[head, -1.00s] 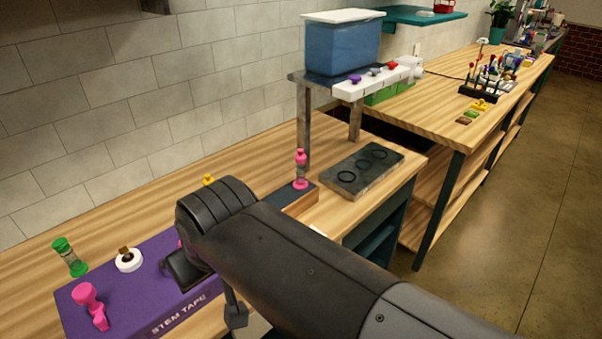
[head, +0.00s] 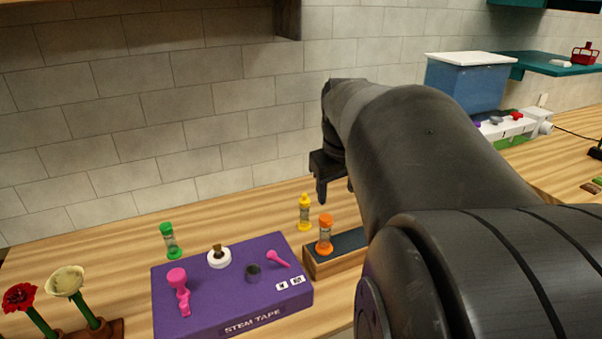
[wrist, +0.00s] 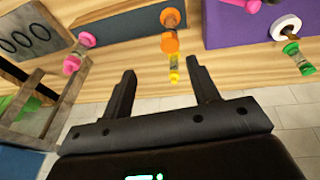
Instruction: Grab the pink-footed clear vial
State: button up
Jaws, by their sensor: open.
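The pink-footed clear vial (wrist: 79,53) shows at the left of the wrist view, with pink ends and a clear middle. In the head view now my arm hides it. My gripper (wrist: 161,66) is open and empty, and the vial lies outside its fingers, to their left in the wrist view. The head view shows my gripper (head: 335,190) above the counter, near the wall. A yellow-ended vial (wrist: 174,70) appears between the fingertips in the wrist view, with no visible contact. An orange-ended vial (wrist: 170,42) is just beyond it.
The purple stem tape box (head: 205,296) carries pink tools and a white roll (head: 219,257). A green vial (head: 171,240) is behind it.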

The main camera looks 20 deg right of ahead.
jog(key=shift+g+y, duration=0.6)
jog(key=shift+y, duration=0.1)
jog(key=w+d+f, duration=0.1)
jog(key=d, duration=0.6)
jog(key=d+f, duration=0.1)
jog(key=d, duration=0.6)
jog(key=w+d+f, duration=0.1)
jog(key=d, duration=0.7)
jog(key=shift+w+f, duration=0.1)
jog(key=shift+w, duration=0.2)
jog(key=shift+d+f, duration=0.15)
jog(key=shift+d, duration=0.2)
jog(key=f, duration=0.4)
jog(key=shift+w+f, duration=0.2)
jog(key=shift+f, duration=0.15)
jog(key=shift+w+a+f, duration=0.1)
jog(key=shift+w+f, duration=0.1)
jog(key=shift+f, duration=0.8)
jog(key=shift+w+f, duration=0.15)
jog(key=shift+f, duration=0.8)
jog(key=shift+w+a+f, duration=0.1)
jog(key=shift+w+f, duration=0.1)
jog(key=shift+f, duration=0.8)
jog(key=shift+c, duration=0.3)
grip_shut()
jog(key=shift+r, duration=0.1)
